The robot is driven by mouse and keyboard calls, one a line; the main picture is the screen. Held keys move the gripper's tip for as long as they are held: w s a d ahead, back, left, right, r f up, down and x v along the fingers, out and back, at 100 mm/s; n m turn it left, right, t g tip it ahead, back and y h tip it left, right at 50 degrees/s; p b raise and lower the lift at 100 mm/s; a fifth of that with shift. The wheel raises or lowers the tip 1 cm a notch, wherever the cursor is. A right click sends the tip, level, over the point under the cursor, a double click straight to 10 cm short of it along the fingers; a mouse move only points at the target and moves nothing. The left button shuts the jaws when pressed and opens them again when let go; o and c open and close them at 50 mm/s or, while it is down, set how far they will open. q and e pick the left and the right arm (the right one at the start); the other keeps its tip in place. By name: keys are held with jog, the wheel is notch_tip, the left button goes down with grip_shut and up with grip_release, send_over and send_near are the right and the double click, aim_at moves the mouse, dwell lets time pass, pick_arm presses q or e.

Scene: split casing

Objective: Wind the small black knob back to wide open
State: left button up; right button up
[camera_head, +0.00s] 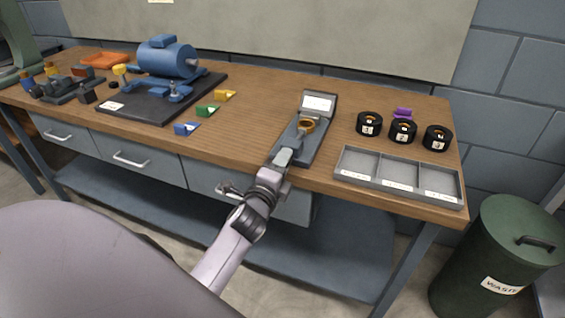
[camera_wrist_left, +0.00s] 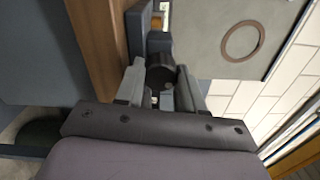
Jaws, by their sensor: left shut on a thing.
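The small black knob (camera_wrist_left: 161,80) shows in the left wrist view as a dark round shape between the two grey fingers. My left gripper (camera_wrist_left: 160,92) is shut on it. In the head view my left gripper (camera_head: 284,157) is at the near end of a grey device (camera_head: 318,143) by the front edge of the bench, and it hides the knob there. The device has an upright plate with a white label (camera_head: 318,103) at its back and a brass ring (camera_head: 307,125) on top. I cannot tell how far the knob is turned. My right gripper is in neither view.
Several black rings (camera_head: 403,131) and a purple piece (camera_head: 403,112) lie to the right, behind a grey three-part tray (camera_head: 399,174). A blue motor (camera_head: 167,58) on a dark base stands left, with coloured blocks (camera_head: 207,110) beside it. Bench top between blocks and device is clear.

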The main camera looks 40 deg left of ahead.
pick_arm(q)
jog(key=n+p, duration=0.1)
jog(key=n, duration=0.5)
jog(key=shift+n, duration=0.3)
dwell(0.4)
jog(key=o, duration=1)
jog(key=shift+o, duration=0.2)
